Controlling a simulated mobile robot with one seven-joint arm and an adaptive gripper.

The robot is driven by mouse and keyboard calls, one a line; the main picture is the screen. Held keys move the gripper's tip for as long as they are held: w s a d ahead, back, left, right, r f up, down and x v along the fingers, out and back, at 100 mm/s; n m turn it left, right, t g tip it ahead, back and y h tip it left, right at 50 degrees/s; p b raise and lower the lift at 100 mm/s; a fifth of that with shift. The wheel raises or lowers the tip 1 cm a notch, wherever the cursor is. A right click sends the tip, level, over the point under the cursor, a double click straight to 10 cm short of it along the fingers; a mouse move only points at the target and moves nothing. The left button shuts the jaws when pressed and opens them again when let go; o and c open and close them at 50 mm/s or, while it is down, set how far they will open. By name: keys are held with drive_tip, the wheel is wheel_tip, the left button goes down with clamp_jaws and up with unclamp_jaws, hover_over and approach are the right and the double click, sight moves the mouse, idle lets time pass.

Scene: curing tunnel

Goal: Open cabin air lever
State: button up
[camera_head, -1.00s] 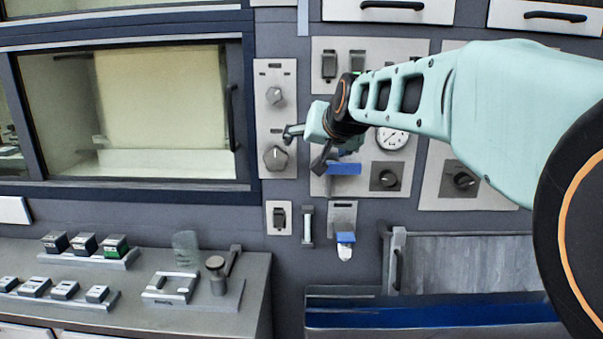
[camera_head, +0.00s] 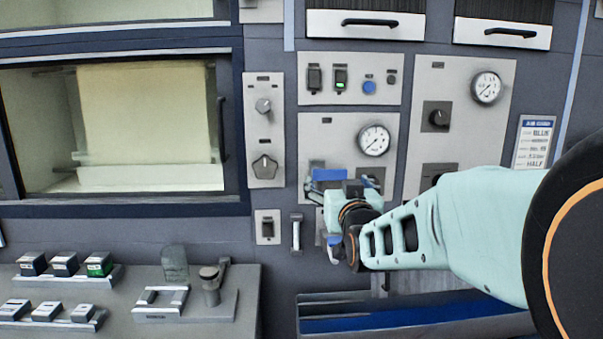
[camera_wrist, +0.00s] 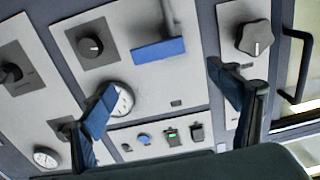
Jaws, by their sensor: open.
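A blue-handled lever (camera_head: 329,175) sits on the grey panel under a round gauge (camera_head: 374,141). In the wrist view its wide blue bar (camera_wrist: 158,50) hangs on a grey stem, seen upside down. My gripper (camera_wrist: 160,80) is open and empty, one dark finger to each side below the bar in that picture, apart from it. In the head view my gripper (camera_head: 318,189) is just below and in front of the lever, and hides part of its surroundings. A second, smaller blue-tipped part (camera_head: 333,241) shows lower down, mostly hidden by my wrist. I cannot read which is labelled cabin air.
A dark knob (camera_wrist: 91,45) lies beside the lever, and a grey star knob (camera_wrist: 253,38) is on the neighbouring panel. Switches and a blue button (camera_head: 369,87) sit above. A window door with a dark handle (camera_head: 221,130) is at left; a bench with small blocks stands below it.

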sight(331, 171)
drive_tip(key=w+p, duration=0.1)
drive_tip(key=w, duration=0.9)
drive_tip(key=shift+w, duration=0.15)
drive_tip(key=c, duration=1.7)
